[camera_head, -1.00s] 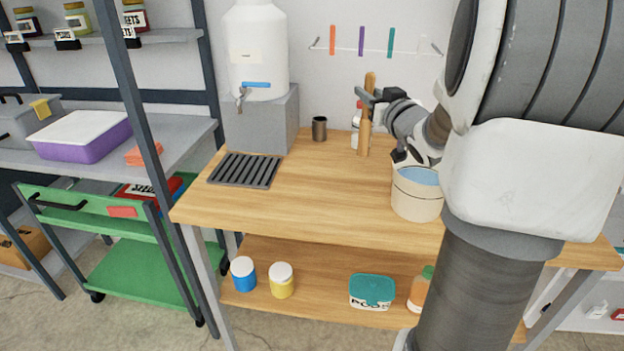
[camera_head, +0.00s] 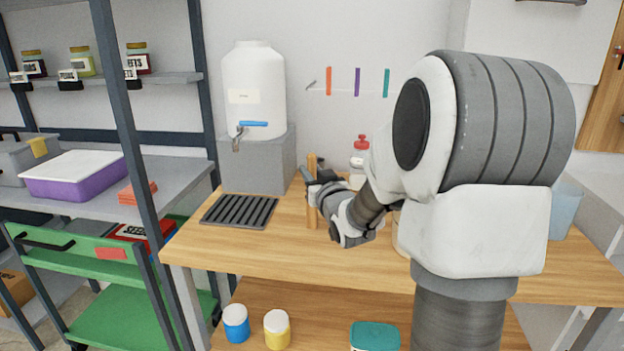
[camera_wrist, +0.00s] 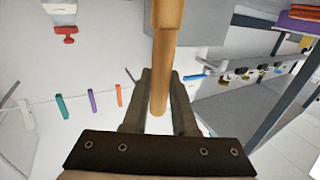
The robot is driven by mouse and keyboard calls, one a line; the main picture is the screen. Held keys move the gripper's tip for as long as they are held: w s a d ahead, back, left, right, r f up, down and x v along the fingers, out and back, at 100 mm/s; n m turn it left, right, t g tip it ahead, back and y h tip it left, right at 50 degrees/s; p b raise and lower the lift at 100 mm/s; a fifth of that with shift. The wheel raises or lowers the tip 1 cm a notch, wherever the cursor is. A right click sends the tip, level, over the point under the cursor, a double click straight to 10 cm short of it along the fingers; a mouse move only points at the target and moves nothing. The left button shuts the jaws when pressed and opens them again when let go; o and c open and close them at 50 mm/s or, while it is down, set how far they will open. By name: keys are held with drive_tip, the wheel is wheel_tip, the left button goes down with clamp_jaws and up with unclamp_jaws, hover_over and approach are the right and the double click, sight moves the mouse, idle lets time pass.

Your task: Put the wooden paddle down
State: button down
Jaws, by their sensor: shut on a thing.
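The wooden paddle (camera_head: 311,213) is upright in the head view, over the back of the wooden table (camera_head: 262,249). My gripper (camera_head: 317,181) is shut on it near its upper part. I cannot tell whether its lower end touches the table top. In the wrist view the paddle (camera_wrist: 165,52) runs between the two fingers of my gripper (camera_wrist: 158,82), and one end of it shows past the fingers toward the palm.
A white dispenser (camera_head: 262,87) on a grey block (camera_head: 252,165) stands left of the paddle. A dark slatted rack (camera_head: 240,211) lies in front of it. A red-capped bottle (camera_head: 359,162) stands behind my arm. A pale container (camera_head: 397,232) is mostly hidden by my arm.

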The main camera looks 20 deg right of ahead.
drive_tip(key=shift+f, duration=0.35)
drive_tip(key=shift+f, duration=0.15)
drive_tip(key=c, duration=0.7)
unclamp_jaws()
drive_tip(key=shift+r, duration=0.3)
drive_tip(key=s+a, duration=0.1)
drive_tip(key=s, duration=1.1)
drive_tip(key=shift+a+p, duration=0.25)
drive_tip(key=shift+p, duration=0.1)
